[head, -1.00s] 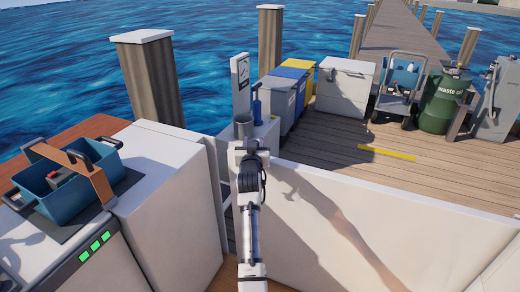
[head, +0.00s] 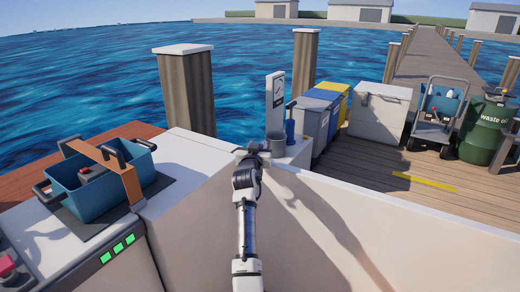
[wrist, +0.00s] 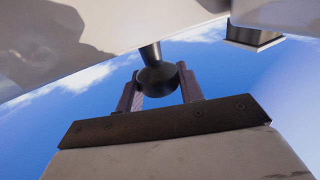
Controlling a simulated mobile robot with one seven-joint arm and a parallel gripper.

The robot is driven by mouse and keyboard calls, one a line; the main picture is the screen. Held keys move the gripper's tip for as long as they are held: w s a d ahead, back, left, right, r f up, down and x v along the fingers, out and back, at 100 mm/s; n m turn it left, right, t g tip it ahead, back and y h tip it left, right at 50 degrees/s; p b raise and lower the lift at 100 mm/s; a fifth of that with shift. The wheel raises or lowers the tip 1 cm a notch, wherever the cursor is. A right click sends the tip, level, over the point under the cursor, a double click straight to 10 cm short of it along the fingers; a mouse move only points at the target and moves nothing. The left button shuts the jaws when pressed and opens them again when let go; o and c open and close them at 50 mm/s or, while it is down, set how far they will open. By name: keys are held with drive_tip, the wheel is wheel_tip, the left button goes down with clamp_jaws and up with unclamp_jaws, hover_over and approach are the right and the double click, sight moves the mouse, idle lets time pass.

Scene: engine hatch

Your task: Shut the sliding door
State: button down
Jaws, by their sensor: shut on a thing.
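The sliding door is the pale, low panel (head: 335,225) right of my arm in the head view. Its left edge comes up to the pale fixed wall (head: 190,235) on the left. No gap shows between them, but my arm covers part of where they meet. My gripper (head: 255,150) is at the top of this meeting place. In the wrist view my gripper (wrist: 160,72) has its two fingers on either side of a dark round knob (wrist: 157,80) and is shut on it. The head view does not show the knob clearly.
A blue tool tote (head: 85,190) sits on the left counter. Bins, a white chest (head: 378,112), a cart and a green drum (head: 485,130) stand on the dock.

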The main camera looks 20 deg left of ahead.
drive_tip(key=shift+a+r, duration=0.15)
drive_tip(key=shift+r, duration=0.05)
drive_tip(key=c, duration=1.3)
unclamp_jaws()
drive_tip(key=o, duration=0.4)
drive_tip(key=shift+a+f, duration=0.15)
drive_tip(key=shift+a, duration=0.05)
drive_tip(key=shift+c, duration=0.2)
drive_tip(key=shift+d, duration=0.1)
drive_tip(key=shift+s+d+f, duration=0.1)
drive_tip(key=shift+s+d, duration=0.05)
drive_tip(key=shift+s, duration=0.35)
drive_tip(key=s+d, duration=0.2)
drive_tip(key=s, duration=1)
drive_tip(key=shift+s+d+b, duration=0.2)
drive_tip(key=shift+s+b, duration=0.1)
drive_tip(key=shift+b, duration=0.05)
